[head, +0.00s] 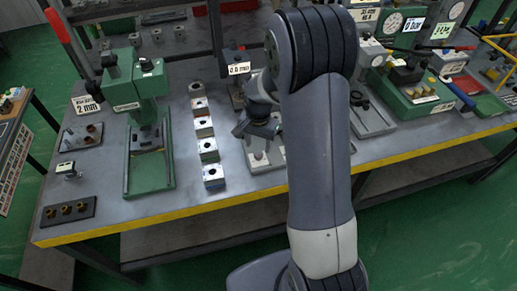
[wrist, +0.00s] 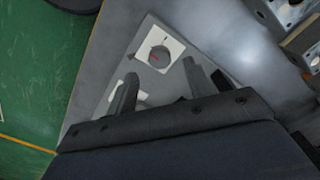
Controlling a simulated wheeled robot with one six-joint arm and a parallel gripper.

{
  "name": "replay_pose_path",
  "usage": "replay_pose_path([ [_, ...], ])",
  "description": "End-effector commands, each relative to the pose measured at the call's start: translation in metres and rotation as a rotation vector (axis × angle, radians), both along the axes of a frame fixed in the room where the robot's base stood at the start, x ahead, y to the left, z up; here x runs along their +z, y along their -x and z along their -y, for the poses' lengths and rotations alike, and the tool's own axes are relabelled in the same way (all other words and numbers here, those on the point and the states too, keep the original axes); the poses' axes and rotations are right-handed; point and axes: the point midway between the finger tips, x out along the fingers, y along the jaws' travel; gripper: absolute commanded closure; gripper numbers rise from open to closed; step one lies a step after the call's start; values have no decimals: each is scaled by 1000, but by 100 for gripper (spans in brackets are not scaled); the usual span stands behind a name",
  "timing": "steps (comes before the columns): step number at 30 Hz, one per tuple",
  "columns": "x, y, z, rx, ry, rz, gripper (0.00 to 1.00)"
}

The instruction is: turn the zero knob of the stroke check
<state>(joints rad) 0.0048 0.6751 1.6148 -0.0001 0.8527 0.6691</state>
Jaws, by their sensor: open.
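The stroke check stands in the middle of the bench in the head view, with a "0.0 mm" display (head: 238,69) and a light grey base plate (head: 281,158). In the wrist view, a round grey knob with a red mark (wrist: 158,53) sits on a white square on that plate; it looks like the zero knob. My gripper (head: 257,131) is above the plate. In the wrist view my gripper (wrist: 160,72) is open, its fingers apart and empty, with the knob just beyond the fingertips. A second pale round part (wrist: 141,97) shows between the fingers, partly hidden.
A row of valve blocks (head: 207,147) lies left of the plate, and a green press (head: 148,180) stands further left. A green gauge unit (head: 410,95) is on the right. The bench's yellow front edge (head: 205,207) is close. My arm hides part of the bench.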

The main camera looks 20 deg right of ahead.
Motion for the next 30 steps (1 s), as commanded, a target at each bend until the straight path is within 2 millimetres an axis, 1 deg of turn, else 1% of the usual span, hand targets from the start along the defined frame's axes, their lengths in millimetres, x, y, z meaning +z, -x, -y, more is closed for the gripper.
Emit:
replay_pose_path([
  [1, -9, 1, 0, 0, 0, -5, 50],
  [3, -19, 1, 0, 0, 0, -4, 50],
  [9, -38, 0, 0, 1, 0, 0, 50],
  [13, -42, 0, 0, 1, 0, 0, 50],
  [20, -42, 0, 0, 1, 0, 1, 50],
  [30, -42, 0, 0, 1, 0, 1, 78],
])
